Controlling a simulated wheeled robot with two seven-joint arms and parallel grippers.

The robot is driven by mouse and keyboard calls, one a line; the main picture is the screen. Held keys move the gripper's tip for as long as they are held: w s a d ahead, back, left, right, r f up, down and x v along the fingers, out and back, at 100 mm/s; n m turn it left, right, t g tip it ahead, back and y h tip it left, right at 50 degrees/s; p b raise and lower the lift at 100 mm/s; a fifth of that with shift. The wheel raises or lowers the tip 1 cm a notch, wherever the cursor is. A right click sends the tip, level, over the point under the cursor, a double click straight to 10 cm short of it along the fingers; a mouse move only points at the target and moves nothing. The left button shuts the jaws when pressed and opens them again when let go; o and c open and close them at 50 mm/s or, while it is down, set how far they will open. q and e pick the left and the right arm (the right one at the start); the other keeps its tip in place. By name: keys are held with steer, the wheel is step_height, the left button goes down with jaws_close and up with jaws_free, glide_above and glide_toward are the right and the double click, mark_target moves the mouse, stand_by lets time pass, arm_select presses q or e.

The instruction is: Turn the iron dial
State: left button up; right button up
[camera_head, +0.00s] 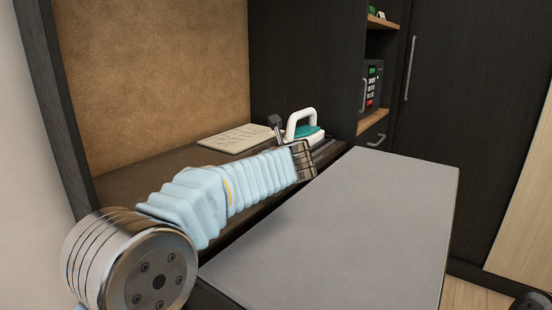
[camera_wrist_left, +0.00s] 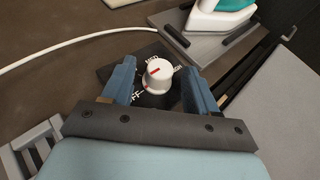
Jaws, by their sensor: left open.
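The iron dial (camera_wrist_left: 157,76) is a white knob with a red mark on a dark plate with white lettering, seen in the left wrist view. My left gripper (camera_wrist_left: 158,85) is open, with one blue finger on each side of the dial; I cannot tell whether they touch it. The iron (camera_head: 303,125), white and teal, stands behind my left gripper in the head view, and in the wrist view it rests on a grey base at the top right (camera_wrist_left: 217,22). In the head view my left arm and gripper hide the dial. My right gripper is not in view.
A pale flat panel (camera_head: 240,138) lies on the brown shelf left of the iron. A white cord (camera_wrist_left: 70,42) runs across the shelf. A large grey board (camera_head: 350,215) fills the front right. A dark safe (camera_head: 373,84) sits in a cabinet niche behind.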

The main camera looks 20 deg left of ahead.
arm_select(q)
steer(key=shift+w+a+f, duration=0.15)
steer(key=shift+w+a, duration=0.05)
steer(key=shift+w, duration=0.15)
steer(key=shift+c, duration=0.4)
steer(key=c, duration=1)
steer(key=shift+o, duration=0.2)
